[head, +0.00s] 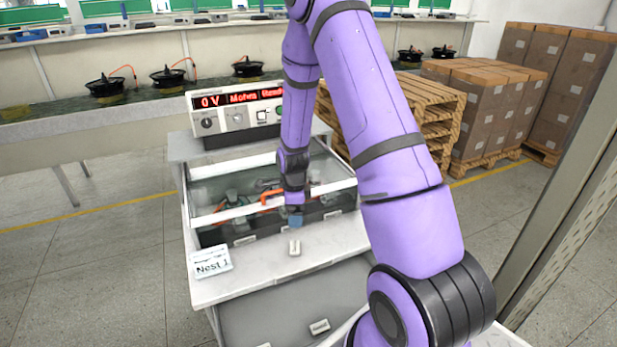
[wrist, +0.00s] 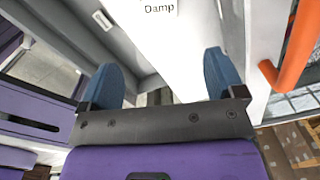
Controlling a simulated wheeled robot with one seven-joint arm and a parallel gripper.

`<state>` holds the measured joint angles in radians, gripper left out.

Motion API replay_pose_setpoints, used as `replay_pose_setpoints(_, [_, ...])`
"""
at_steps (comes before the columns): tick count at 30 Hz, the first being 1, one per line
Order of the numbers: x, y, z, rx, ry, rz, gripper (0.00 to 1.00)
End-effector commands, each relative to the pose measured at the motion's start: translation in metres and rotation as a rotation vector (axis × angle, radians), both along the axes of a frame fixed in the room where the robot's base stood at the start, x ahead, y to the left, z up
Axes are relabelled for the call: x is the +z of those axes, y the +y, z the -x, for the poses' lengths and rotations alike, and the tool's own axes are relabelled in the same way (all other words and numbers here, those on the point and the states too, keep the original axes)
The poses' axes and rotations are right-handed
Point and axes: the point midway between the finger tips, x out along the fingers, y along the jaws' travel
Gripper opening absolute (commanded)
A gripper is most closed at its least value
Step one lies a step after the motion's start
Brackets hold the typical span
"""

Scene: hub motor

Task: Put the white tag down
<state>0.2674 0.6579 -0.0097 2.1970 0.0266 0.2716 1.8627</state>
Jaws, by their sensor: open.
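A small white tag (head: 295,248) lies on the pale bench top just in front of my gripper (head: 295,220). In the wrist view a white tag reading "Damp" (wrist: 160,8) lies on the white surface at the top edge, partly cut off; it appears to be the same tag. My gripper also shows in the wrist view (wrist: 160,72), its two blue fingers spread apart with nothing between them. The tag is beyond the fingertips and apart from them.
Behind my gripper is a clear-walled test enclosure (head: 205,190) with an orange part (head: 272,197) inside. A red-lit display unit (head: 238,110) stands behind it. The bench top between sign and tag is clear.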

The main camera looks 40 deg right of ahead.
Motion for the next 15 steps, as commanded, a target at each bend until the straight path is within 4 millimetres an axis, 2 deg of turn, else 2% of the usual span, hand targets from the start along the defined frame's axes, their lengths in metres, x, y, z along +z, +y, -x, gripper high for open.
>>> replay_pose_setpoints(1, [0.018,0.003,-0.003,0.049,-0.019,0.005,0.88])
replay_pose_setpoints(7, [0.095,0.022,0.001,0.319,-0.072,0.029,0.88])
replay_pose_setpoints(15, [0.190,0.051,0.027,0.697,-0.138,0.084,0.88])
